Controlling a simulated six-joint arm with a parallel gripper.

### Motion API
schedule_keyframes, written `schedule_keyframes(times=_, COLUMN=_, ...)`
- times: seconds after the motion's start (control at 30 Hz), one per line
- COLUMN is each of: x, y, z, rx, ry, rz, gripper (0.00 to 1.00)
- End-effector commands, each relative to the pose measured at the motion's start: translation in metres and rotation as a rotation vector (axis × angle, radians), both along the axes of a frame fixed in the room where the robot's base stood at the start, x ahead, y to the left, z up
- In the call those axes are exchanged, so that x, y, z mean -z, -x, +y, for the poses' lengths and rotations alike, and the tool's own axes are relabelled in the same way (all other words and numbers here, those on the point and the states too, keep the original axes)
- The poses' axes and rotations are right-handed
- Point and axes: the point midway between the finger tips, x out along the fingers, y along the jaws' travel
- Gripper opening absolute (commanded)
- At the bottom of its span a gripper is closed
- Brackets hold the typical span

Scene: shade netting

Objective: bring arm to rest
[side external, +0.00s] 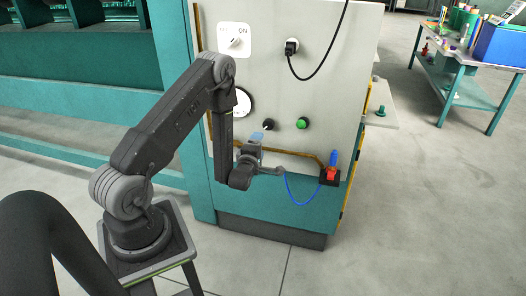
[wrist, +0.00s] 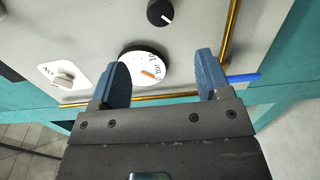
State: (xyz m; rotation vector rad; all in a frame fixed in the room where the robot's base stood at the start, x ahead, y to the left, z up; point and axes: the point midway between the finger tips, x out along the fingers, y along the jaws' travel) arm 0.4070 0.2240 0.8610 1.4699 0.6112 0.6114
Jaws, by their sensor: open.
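My gripper (side external: 257,137) is in front of the pale machine panel (side external: 335,70), low, below and right of the round white dial (side external: 243,102). My arm is bent, with its forearm hanging down. In the wrist view my gripper (wrist: 162,78) has its two blue fingers wide apart, with nothing held between them. The dial with an orange pointer (wrist: 148,72) shows behind the gap between the fingers. Whether the fingers touch the panel cannot be told.
The panel carries a white switch (side external: 234,40), a black knob (side external: 271,124), a green button (side external: 302,123), a black plug (side external: 291,47) with cable, and a red-and-blue connector (side external: 332,172) with blue cable. A workbench (side external: 470,62) stands back right. The floor (side external: 430,215) at right is clear.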

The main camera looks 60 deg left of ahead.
Motion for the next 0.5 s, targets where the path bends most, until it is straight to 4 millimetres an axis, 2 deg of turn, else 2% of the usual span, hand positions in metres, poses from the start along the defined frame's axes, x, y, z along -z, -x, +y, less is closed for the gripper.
schedule_keyframes(times=0.13, x=-0.022, y=-0.018, z=-0.008, rx=0.042, ry=-0.007, rz=0.069, gripper=0.71)
schedule_keyframes(times=0.23, x=-0.050, y=-0.036, z=-0.023, rx=0.108, ry=-0.023, rz=0.179, gripper=0.71)
schedule_keyframes(times=0.4, x=-0.103, y=-0.056, z=-0.066, rx=0.278, ry=-0.088, rz=0.410, gripper=0.71)
schedule_keyframes(times=0.5, x=-0.133, y=-0.055, z=-0.096, rx=0.394, ry=-0.148, rz=0.545, gripper=0.71)
